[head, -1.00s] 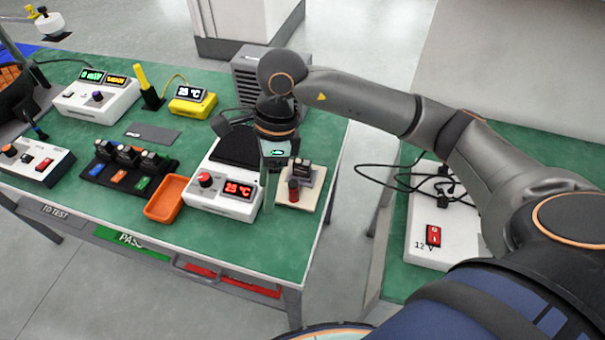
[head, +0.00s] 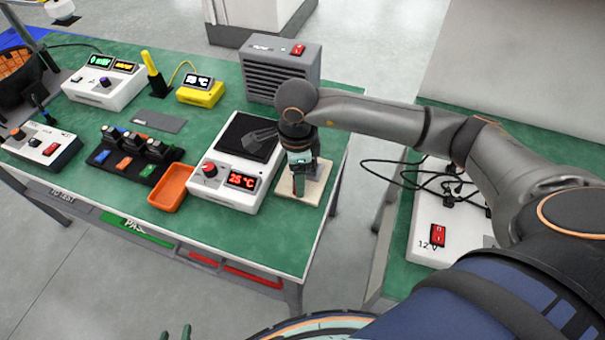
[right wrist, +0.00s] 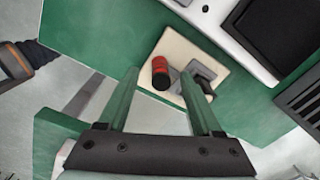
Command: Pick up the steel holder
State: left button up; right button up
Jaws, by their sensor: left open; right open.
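A grey metal piece (right wrist: 203,78), which I take for the steel holder, sits on a cream board (right wrist: 183,50) in the right wrist view. A red and black cylinder (right wrist: 160,72) stands beside it. My right gripper (right wrist: 159,74) is open above the board, its green fingers pointing toward these two parts. I see nothing held between the fingers. In the head view my right gripper (head: 298,188) is over the cream board (head: 312,192) and hides most of what is on it.
A white hot plate unit (head: 226,178) reading 25 °C stands just left of the board. An orange tray (head: 171,187) and a black rack (head: 132,163) are farther left. A grey vented box (head: 280,72) is behind. The table's right edge is close to the board.

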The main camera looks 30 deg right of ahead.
jog(key=shift+f, duration=1.4)
grip_shut()
